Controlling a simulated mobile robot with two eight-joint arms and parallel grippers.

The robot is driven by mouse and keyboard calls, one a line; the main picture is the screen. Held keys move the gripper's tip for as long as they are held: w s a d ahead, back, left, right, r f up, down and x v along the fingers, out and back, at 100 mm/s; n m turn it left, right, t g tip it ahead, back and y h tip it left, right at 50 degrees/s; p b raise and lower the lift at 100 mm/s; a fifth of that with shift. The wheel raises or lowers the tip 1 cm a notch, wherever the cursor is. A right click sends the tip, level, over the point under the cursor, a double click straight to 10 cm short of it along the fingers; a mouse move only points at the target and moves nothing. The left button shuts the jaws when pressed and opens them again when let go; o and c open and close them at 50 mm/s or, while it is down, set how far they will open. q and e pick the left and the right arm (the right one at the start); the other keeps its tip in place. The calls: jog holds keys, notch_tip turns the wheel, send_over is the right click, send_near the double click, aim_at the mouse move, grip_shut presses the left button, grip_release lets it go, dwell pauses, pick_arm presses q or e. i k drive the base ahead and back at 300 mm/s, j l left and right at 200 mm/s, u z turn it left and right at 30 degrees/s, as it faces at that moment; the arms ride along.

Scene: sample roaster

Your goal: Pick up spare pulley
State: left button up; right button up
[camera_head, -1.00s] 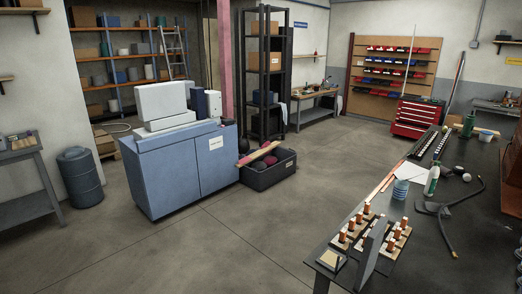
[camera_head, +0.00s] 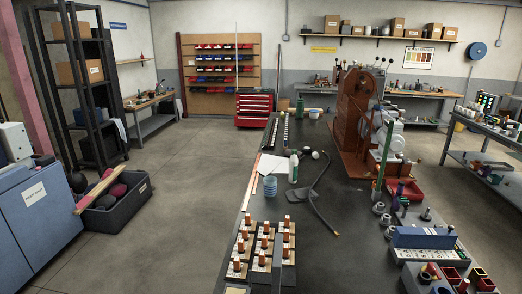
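I cannot single out the spare pulley with certainty. Small round grey metal parts (camera_head: 380,214) lie on the dark workbench (camera_head: 330,232), right of its middle, near a green upright rod (camera_head: 385,155). Any of them could be a pulley, but they are too small to tell. A brown roaster machine (camera_head: 354,112) with a wheel on its right side stands at the bench's far end. Neither of my grippers shows in the head view.
Copper-topped blocks (camera_head: 264,246) stand at the bench's near left. A blue-grey box (camera_head: 424,237) and small bins (camera_head: 452,276) crowd the near right. A black bin (camera_head: 118,208) stands on the floor at left. Open floor (camera_head: 190,190) lies left of the bench.

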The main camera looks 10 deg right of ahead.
aim_at(380, 208)
jog(key=i+l+z, duration=0.1)
jog(key=i+l, duration=0.15)
jog(key=i, duration=0.15)
jog(key=i+l+z, duration=0.25)
jog(key=i+l, duration=0.2)
jog(key=i, duration=0.3)
jog(key=i+l+u, duration=0.3)
jog(key=i+l, duration=0.15)
